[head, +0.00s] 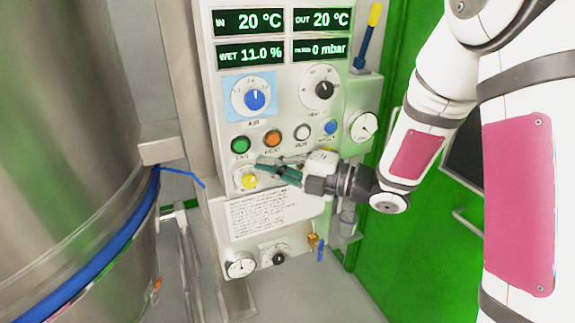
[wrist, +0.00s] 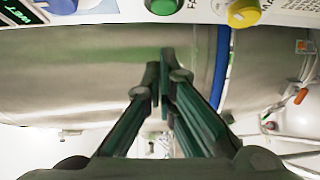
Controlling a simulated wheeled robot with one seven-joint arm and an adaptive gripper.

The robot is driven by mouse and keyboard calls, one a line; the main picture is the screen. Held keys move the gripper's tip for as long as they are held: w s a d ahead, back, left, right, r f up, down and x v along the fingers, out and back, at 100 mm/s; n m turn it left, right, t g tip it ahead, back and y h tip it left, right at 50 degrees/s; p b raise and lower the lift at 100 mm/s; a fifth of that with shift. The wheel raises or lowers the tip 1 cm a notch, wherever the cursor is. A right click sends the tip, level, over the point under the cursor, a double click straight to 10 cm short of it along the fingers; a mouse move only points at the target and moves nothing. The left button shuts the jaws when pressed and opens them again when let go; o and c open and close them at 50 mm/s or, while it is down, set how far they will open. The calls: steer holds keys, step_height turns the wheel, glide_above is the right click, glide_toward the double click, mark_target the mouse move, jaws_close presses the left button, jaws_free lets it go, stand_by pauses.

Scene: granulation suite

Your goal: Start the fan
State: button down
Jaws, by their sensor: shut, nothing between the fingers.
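The control panel (head: 216,110) faces me in the head view. Its green button (head: 240,145), labelled FAN, is at the left end of a row of buttons; it also shows at the top edge of the wrist view (wrist: 162,6). A yellow round control (head: 249,181) is below it, and also shows at the top of the wrist view (wrist: 243,13). My gripper (head: 262,168) has its dark green fingers together and empty. Its tips appear right of and below the green button in the head view. In the wrist view the tips (wrist: 160,65) appear below the green button, with no visible contact.
Orange (head: 272,139), white (head: 302,132) and blue (head: 330,127) buttons continue the row. A blue dial (head: 256,99) and a black dial (head: 323,89) are above. Displays read 20 °C, 20 °C, 11.0 % and 0 mbar. A large steel vessel (head: 75,120) stands close on the left.

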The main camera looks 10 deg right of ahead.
mark_target(249, 152)
steer(key=shift+w+a+p, duration=0.25)
steer(key=shift+w+a, duration=0.8)
steer(key=shift+w, duration=0.3)
steer(key=shift+w+a+p, duration=0.2)
steer(key=shift+w+a, duration=0.8)
steer(key=shift+w, duration=0.3)
